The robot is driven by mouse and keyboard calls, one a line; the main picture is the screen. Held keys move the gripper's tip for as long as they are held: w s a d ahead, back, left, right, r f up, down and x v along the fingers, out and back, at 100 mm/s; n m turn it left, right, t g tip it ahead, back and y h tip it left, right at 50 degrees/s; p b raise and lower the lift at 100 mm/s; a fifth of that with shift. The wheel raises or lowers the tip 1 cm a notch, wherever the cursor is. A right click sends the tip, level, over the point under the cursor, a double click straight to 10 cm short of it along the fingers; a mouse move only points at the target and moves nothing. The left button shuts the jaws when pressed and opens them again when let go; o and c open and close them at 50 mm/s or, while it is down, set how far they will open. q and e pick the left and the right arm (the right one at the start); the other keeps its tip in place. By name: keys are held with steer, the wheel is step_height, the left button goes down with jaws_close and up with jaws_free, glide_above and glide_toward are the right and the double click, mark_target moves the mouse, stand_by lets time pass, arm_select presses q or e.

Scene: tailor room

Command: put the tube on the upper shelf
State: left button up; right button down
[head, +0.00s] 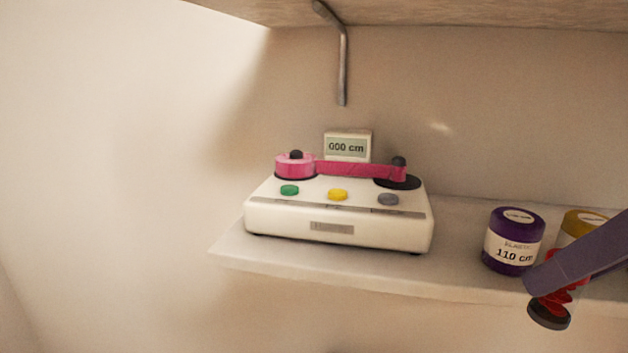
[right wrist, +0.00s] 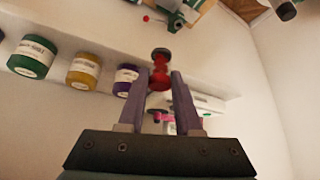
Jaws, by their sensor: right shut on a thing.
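The tube, red with dark ends (head: 550,312), is at the lower right of the head view, in front of the lower shelf's edge. My right gripper (head: 556,284), with purple fingers, is shut on it and partly hides it. In the right wrist view the tube (right wrist: 161,74) sits between the fingertips of the right gripper (right wrist: 162,84), its dark end pointing away. The upper shelf (head: 450,11) shows only as a wooden underside along the top of the head view; its top surface is hidden. My left gripper is not in view.
A white machine (head: 340,223) with a pink band stands on the lower shelf (head: 300,273). A purple spool (head: 513,240) and a yellow spool (head: 583,222) stand at its right. A metal bracket (head: 343,70) hangs below the upper shelf. A green spool (right wrist: 33,55) shows in the wrist view.

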arm_select(q)
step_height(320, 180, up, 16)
steer(key=p, duration=1.3)
arm_select(e)
step_height(320, 180, up, 21)
steer(key=a+m+h, duration=0.1)
steer(key=shift+w+a+f+m, duration=0.15)
steer(key=shift+w+a+m, duration=0.05)
steer(key=shift+w+m, duration=0.1)
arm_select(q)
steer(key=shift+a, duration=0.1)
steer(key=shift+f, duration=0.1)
